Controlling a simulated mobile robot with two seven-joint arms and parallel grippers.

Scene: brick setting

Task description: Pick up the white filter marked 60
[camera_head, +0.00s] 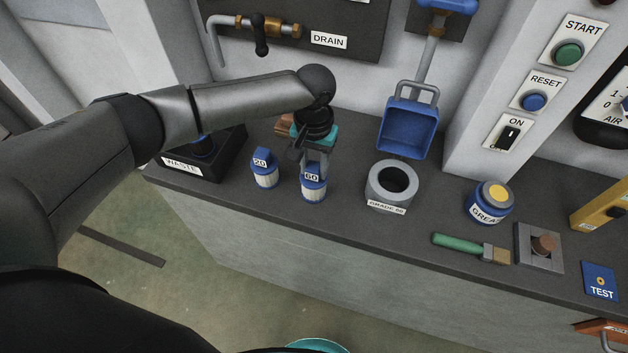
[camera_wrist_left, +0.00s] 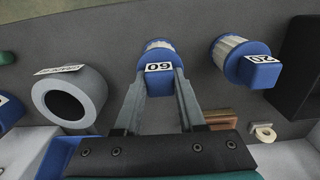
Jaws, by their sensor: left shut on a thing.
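The white filter marked 60 (camera_head: 313,187) has a blue cap and a pleated white body. It stands upright on the dark bench top, near the front edge. My left gripper (camera_head: 314,168) comes down on it from above and is shut on its blue cap. In the left wrist view the filter (camera_wrist_left: 158,60) sits between the two grey fingertips (camera_wrist_left: 160,75), with its 60 label showing. A similar filter marked 20 (camera_head: 264,170) stands just to its left and is apart from the fingers. My right gripper is not in view.
A grey ring (camera_head: 392,187) stands right of the filter. The black waste bin (camera_head: 226,160) is at the left. A blue scoop (camera_head: 408,127) hangs behind. A grease tin (camera_head: 489,203) and green brush (camera_head: 462,244) lie further right. A drain valve (camera_head: 262,30) is on the wall.

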